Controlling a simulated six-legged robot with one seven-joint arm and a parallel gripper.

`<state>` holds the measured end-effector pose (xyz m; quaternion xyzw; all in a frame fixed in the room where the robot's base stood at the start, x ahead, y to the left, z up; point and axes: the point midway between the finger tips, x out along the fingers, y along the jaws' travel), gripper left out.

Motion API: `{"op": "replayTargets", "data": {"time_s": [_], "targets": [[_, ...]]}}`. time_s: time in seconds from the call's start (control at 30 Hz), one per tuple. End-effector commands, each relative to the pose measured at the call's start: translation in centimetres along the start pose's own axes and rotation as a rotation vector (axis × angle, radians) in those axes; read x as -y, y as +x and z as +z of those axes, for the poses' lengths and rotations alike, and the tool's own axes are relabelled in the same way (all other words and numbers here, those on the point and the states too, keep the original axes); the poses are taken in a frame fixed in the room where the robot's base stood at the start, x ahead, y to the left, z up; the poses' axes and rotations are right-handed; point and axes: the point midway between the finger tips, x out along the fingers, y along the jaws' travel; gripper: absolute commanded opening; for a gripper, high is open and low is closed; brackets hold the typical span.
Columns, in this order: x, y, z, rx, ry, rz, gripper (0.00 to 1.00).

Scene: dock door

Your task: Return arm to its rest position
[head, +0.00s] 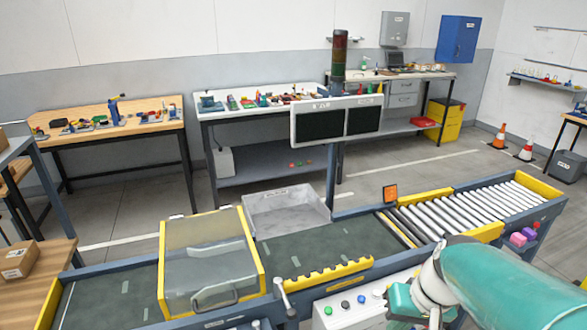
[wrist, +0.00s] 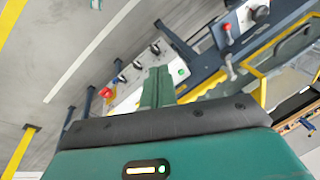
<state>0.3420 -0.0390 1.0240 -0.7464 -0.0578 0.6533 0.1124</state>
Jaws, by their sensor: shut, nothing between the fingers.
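My arm reaches in from the lower right of the head view, with a teal link and a pale wrist joint. My gripper (wrist: 160,72) shows in the wrist view as teal fingers held together, with nothing between them. They appear over the pale control panel, near a lit green button (wrist: 181,72); I cannot tell the height gap. In the head view the gripper is low in the frame, partly cut off, beside the panel (head: 340,316) at the conveyor's front edge.
The conveyor has a yellow-framed clear hood (head: 207,262), a grey tray (head: 287,210) behind it, and bare rollers (head: 470,212) at right. A lever (head: 284,297) rises at the front edge. The wrist view shows a red button (wrist: 106,93) and open floor (wrist: 60,50).

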Motion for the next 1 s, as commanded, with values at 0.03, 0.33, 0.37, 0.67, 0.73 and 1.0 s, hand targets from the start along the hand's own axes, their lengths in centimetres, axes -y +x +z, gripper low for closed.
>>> {"op": "replayTargets", "data": {"time_s": [0.03,0.33,0.37,0.67,0.73,1.0], "targets": [[1.1,-1.1,0.5,-0.033,-0.029,0.036,0.0],[4.6,-6.2,3.5,-0.251,-0.115,0.186,0.0],[4.8,-6.6,3.8,-0.271,-0.12,0.193,0.0],[5.5,-8.1,4.8,-0.359,-0.135,0.217,0.0],[5.5,-8.1,4.8,-0.358,-0.134,0.217,0.0],[5.5,-8.1,4.8,-0.357,-0.134,0.217,0.0]]}}
